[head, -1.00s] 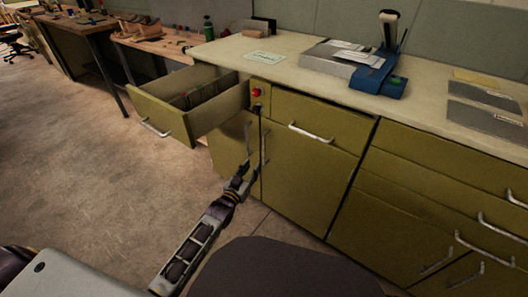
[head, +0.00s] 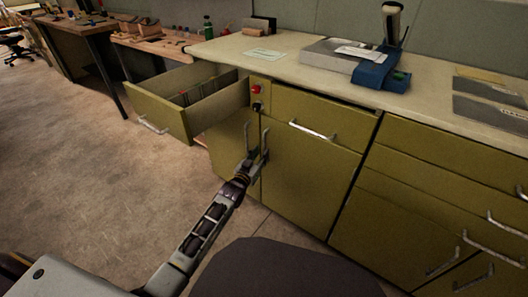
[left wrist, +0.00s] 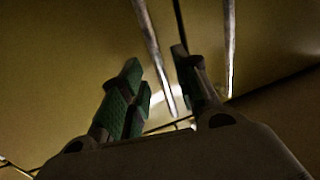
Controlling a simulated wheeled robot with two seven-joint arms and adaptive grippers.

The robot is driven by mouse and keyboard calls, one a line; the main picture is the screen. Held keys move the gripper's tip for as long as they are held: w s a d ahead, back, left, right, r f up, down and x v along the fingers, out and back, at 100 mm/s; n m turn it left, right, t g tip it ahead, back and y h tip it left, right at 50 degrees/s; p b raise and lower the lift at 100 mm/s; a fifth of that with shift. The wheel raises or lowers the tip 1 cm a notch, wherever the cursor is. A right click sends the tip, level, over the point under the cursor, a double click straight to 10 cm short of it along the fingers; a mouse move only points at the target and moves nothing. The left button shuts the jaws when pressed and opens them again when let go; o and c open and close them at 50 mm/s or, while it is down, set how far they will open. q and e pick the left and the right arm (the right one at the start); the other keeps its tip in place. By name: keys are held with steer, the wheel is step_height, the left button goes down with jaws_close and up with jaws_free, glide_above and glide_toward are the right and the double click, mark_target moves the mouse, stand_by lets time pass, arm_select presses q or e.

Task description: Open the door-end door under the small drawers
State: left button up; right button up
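Two olive cabinet doors stand side by side under the small drawers: a left door (head: 227,142) and a right door (head: 300,180). Each has a vertical metal handle near their shared seam, the left handle (head: 247,134) and the right handle (head: 265,146). Both doors look shut. My left gripper (head: 249,161) is open at the handles' lower ends. In the left wrist view, the left handle (left wrist: 152,45) runs between its fingers (left wrist: 158,88), with no clear grip on it. The right handle (left wrist: 230,45) lies outside the right finger. My right gripper is out of view.
The left small drawer (head: 160,113) is pulled out above the left door; the right small drawer (head: 318,120) looks nearly shut. A red button (head: 256,90) sits between them. The worktop (head: 290,58) carries a blue device (head: 381,72). Floor at left is clear.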

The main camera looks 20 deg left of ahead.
mark_target(264, 149)
arm_select(q)
steer(key=shift+w+d+b, duration=0.2)
steer(key=shift+w+b, duration=0.15)
steer(key=shift+w, duration=0.65)
steer(key=shift+w+d+b, duration=0.15)
steer(key=shift+w+b, duration=0.2)
steer(key=shift+w, duration=0.65)
jaws_close()
